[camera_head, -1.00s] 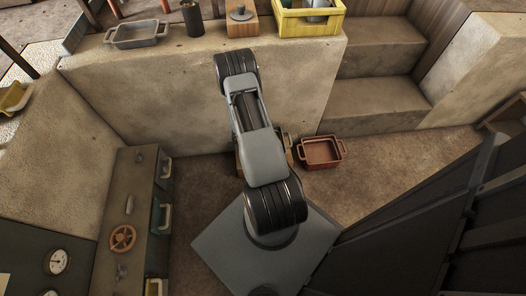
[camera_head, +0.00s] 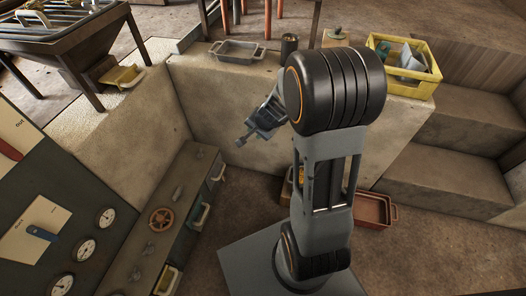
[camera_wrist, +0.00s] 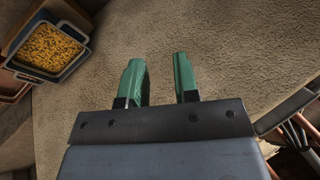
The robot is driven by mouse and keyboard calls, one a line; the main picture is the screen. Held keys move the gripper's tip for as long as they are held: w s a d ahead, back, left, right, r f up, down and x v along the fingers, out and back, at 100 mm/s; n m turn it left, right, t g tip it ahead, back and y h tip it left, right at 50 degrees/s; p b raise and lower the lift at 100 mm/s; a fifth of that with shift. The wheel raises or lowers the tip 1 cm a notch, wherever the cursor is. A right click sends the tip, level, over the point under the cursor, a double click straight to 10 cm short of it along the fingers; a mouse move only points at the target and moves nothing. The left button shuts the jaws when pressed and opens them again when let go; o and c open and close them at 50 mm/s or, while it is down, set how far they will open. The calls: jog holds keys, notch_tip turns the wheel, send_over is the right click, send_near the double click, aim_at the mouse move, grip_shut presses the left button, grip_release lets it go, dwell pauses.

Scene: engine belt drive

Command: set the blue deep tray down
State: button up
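A deep tray with a blue-grey rim (camera_wrist: 73,65), filled with yellow grains, shows at the upper left of the wrist view. I take it for the blue deep tray. In the head view my arm mostly hides that spot, and only a bit of yellow shows behind it. My gripper (camera_wrist: 158,60) has green fingers held apart with bare floor seen between them. It holds nothing and is apart from the tray. In the head view my gripper (camera_head: 246,138) hangs in front of the concrete ledge, left of my arm.
The concrete ledge (camera_head: 215,90) carries a grey tray (camera_head: 238,51), a dark cylinder (camera_head: 289,46) and a yellow crate (camera_head: 410,87). A red tray (camera_head: 373,211) lies on the floor. Steps (camera_head: 445,180) rise at right. A cabinet with open drawers (camera_head: 185,215) stands left.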

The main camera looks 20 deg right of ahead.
jog(key=s+a+r+n+g, duration=0.1)
jog(key=s+a+r+n, duration=0.1)
jog(key=s+r+n, duration=0.3)
jog(key=s+a+r+n+g+h, duration=0.1)
jog(key=s+r+n, duration=0.5)
jog(key=s, duration=0.6)
jog(key=a+g, duration=0.1)
jog(key=a, duration=0.1)
jog(key=shift+s+a+r, duration=0.2)
jog(key=shift+a, duration=0.1)
